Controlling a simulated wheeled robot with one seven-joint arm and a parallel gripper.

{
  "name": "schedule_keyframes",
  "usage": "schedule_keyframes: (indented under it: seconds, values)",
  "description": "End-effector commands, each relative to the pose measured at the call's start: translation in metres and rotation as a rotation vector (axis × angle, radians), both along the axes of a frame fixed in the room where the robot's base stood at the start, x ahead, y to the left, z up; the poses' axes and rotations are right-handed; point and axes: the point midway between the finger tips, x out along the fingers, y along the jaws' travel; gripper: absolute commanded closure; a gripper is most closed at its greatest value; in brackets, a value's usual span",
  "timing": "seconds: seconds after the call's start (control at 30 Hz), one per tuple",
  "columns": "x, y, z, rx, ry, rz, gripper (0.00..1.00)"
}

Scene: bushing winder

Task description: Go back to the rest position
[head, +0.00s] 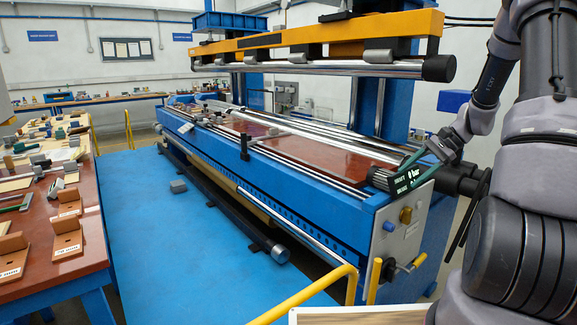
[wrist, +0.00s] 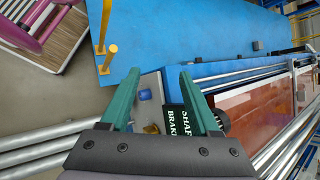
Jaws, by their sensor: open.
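A black SHAFT BRAKE label (head: 402,183) sits just by the fingers in the head view. It also shows in the wrist view (wrist: 178,120), partly hidden behind the right finger. My arm comes in from the right side of the head view.
An orange beam (head: 320,35) with a roller hangs above the machine. Yellow rails (head: 310,290) stand near the end panel. A work table (head: 75,255) with wooden blocks and tools stands at the left. The blue floor (head: 200,250) between is mostly clear, with a small grey block (head: 178,186).

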Motion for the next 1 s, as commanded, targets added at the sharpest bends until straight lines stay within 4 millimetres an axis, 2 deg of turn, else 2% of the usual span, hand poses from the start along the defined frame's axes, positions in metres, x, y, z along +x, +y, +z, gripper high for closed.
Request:
schedule_keyframes:
  seconds: [0.03,0.2,0.5,0.8,1.0]
  values:
    - [-0.006,0.012,0.023,-0.049,-0.03,0.035,0.38]
    - [-0.036,0.043,0.08,-0.205,-0.124,0.133,0.38]
    - [-0.106,0.09,0.161,-0.448,-0.331,0.272,0.38]
    - [-0.186,0.117,0.211,-0.639,-0.583,0.359,0.38]
    - [-0.223,0.122,0.224,-0.71,-0.714,0.384,0.38]
